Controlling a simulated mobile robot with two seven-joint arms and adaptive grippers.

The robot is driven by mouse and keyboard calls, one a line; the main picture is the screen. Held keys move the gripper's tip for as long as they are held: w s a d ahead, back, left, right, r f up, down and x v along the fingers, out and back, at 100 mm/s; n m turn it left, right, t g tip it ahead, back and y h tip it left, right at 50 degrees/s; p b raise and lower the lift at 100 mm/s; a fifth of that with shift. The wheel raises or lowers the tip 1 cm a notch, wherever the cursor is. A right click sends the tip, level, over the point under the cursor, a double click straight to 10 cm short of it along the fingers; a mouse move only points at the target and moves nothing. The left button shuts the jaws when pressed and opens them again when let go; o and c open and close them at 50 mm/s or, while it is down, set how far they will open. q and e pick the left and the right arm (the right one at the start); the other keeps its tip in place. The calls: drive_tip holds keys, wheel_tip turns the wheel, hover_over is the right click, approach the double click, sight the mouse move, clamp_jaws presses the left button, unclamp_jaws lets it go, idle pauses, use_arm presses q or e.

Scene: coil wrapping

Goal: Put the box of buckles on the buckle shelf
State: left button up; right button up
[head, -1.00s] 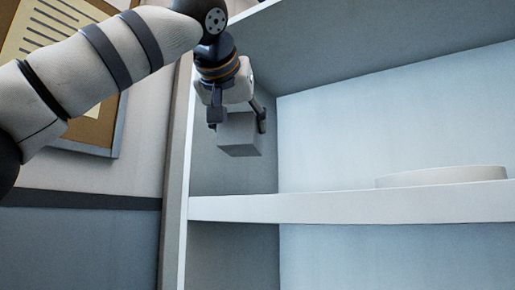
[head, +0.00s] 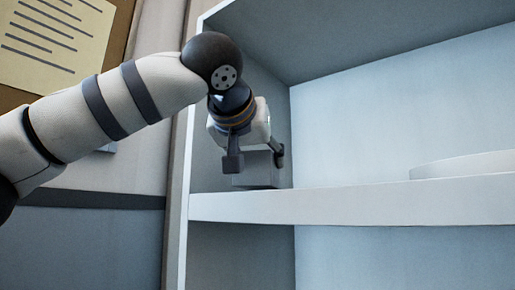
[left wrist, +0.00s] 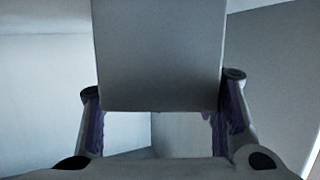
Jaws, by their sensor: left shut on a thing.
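A plain grey box (head: 262,172) is held in my left gripper (head: 255,162), inside the left end of the shelf compartment in the head view. My left gripper is shut on the box, with one finger on each side of it. In the left wrist view the box (left wrist: 160,55) fills the upper middle between the two fingers (left wrist: 165,110). The shelf board (head: 350,204) runs under the box. The box's lower edge is close to the board; whether it touches cannot be told from this low angle. My right gripper is not in view.
A pale round object (head: 465,166) lies on the same board to the right. The cabinet's left side panel (head: 178,215) stands close beside my left gripper. The board between box and round object is clear. A notice board (head: 60,45) hangs at the left.

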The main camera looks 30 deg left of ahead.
use_arm(q)
drive_tip(key=shift+f, duration=0.4)
idle(0.5)
drive_tip(key=o, duration=1.8)
drive_tip(key=shift+o, duration=0.2)
drive_tip(key=shift+f, duration=0.1)
drive_tip(key=v, duration=1.2)
